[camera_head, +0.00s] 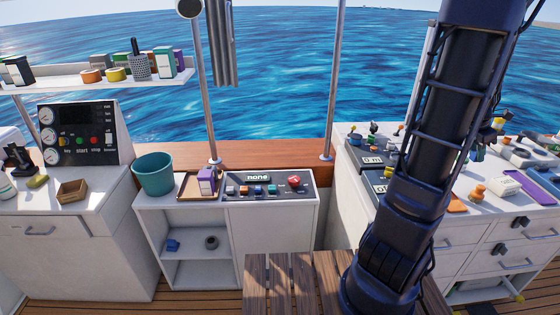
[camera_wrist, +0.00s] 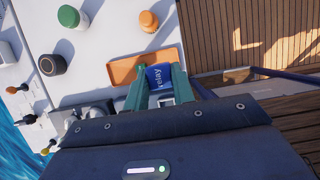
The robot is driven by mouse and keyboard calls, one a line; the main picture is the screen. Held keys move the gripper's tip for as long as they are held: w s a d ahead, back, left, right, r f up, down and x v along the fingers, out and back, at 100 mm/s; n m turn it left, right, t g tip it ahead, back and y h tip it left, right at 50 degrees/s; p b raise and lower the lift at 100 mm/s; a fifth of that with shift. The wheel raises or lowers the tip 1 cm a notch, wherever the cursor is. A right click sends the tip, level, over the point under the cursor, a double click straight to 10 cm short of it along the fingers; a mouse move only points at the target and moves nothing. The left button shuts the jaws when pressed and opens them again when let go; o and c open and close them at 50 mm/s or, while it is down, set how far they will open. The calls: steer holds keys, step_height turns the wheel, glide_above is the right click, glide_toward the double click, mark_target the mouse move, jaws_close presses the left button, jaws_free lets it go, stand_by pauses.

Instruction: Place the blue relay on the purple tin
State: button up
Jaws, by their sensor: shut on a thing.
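The blue relay (camera_wrist: 157,74), with its name printed in white, shows in the wrist view. My gripper (camera_wrist: 160,83) is shut on it, one green finger on each side. An orange flat tray (camera_wrist: 121,72) lies just beyond the relay on the white counter; I cannot tell whether they touch. In the head view, a purple and white box-like item (camera_head: 206,181) stands on a brown tray (camera_head: 186,194), and a flat lilac item (camera_head: 529,187) lies on the right counter. I cannot tell which is the purple tin. My gripper is not visible in the head view.
In the wrist view, a green-and-white knob-like item (camera_wrist: 69,17), an orange one (camera_wrist: 149,21) and a dark round one (camera_wrist: 53,63) stand on the counter. In the head view, a teal bucket (camera_head: 153,174) stands beside the brown tray, and a button panel (camera_head: 268,188) is to its right.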

steer(key=w+a+n+t, duration=0.1)
steer(key=w+a+n, duration=0.1)
steer(key=w+a, duration=0.45)
steer(key=w+a+n, duration=0.1)
steer(key=w+a, duration=0.2)
steer(key=w, duration=0.6)
steer(key=w+a+n+t, duration=0.1)
steer(key=w+a+n, duration=0.1)
steer(key=w+a, duration=0.45)
steer(key=w+a+n+t+y, duration=0.15)
steer(key=w+a, duration=0.45)
steer(key=a, duration=0.6)
steer(key=w+a+n, duration=0.3)
steer(key=w+a, duration=0.3)
steer(key=a, duration=0.6)
steer(key=w+a+n+t+y, duration=0.15)
steer(key=w+a, duration=0.35)
steer(key=a, duration=0.7)
steer(key=n+y, duration=0.2)
steer(key=n, duration=0.5)
glide_above(205, 172)
steer(key=s, duration=0.2)
step_height(205, 172, down, 3)
steer(key=shift+g, duration=0.3)
steer(key=f, duration=1.9)
steer(key=shift+w+f, duration=0.1)
steer(key=shift+w, duration=0.15)
steer(key=shift+f, duration=0.15)
